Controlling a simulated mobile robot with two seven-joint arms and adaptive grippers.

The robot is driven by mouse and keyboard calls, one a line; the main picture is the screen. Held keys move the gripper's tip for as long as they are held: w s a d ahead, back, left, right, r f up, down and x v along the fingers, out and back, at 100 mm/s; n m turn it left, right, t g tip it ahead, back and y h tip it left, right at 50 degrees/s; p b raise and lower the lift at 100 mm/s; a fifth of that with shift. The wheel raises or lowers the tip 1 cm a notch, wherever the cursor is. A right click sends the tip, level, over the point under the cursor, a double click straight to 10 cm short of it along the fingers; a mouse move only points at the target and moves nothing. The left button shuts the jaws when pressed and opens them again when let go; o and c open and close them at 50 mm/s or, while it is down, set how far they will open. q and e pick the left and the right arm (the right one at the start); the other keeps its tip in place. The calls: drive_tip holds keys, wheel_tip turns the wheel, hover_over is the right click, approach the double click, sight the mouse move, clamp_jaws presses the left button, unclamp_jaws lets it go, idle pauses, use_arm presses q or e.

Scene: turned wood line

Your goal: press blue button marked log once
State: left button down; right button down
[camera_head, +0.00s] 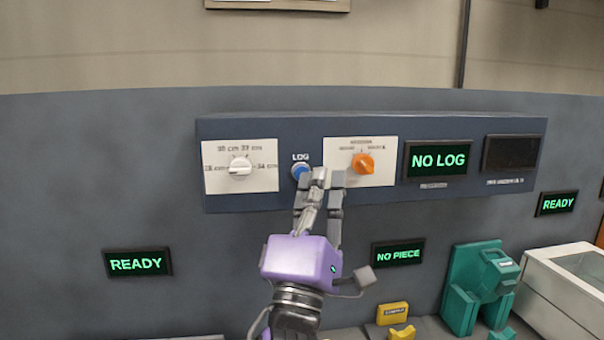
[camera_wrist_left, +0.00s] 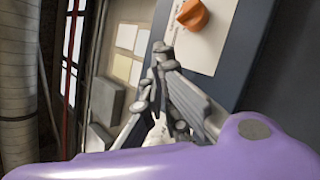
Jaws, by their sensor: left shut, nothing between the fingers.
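The blue button (camera_head: 300,171) under the word LOG sits on the dark panel (camera_head: 300,127), between two white dial plates. My left gripper (camera_head: 320,178) is shut and empty, with its fingertips at the button's lower right in the head view. The fingers cover part of the button, and I cannot tell whether they touch it. In the left wrist view the shut fingers (camera_wrist_left: 160,55) are in front of the panel's edge, and the button does not show. My right gripper is in neither view.
An orange knob (camera_head: 363,163) is just right of the fingertips, and a white knob (camera_head: 240,167) is to the left. A display (camera_head: 437,160) reads NO LOG. Lower screens read READY (camera_head: 137,262) and NO PIECE (camera_head: 398,253). A green fixture (camera_head: 478,285) stands lower right.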

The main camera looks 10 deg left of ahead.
use_arm(q)
drive_tip(key=shift+w, duration=0.1)
drive_tip(key=shift+w+a, duration=0.15)
drive_tip(key=shift+w, duration=0.1)
drive_tip(key=shift+w+a, duration=0.1)
drive_tip(key=shift+w, duration=0.25)
idle(0.6)
drive_tip(key=shift+s, duration=0.1)
drive_tip(key=shift+s+d, duration=0.25)
drive_tip(key=shift+s, duration=0.4)
drive_tip(key=shift+s+d, duration=0.35)
drive_tip(key=shift+s, duration=0.4)
drive_tip(key=shift+s+d, duration=0.3)
drive_tip(key=shift+s, duration=0.5)
drive_tip(key=shift+s+d, duration=0.35)
drive_tip(key=shift+s, duration=0.4)
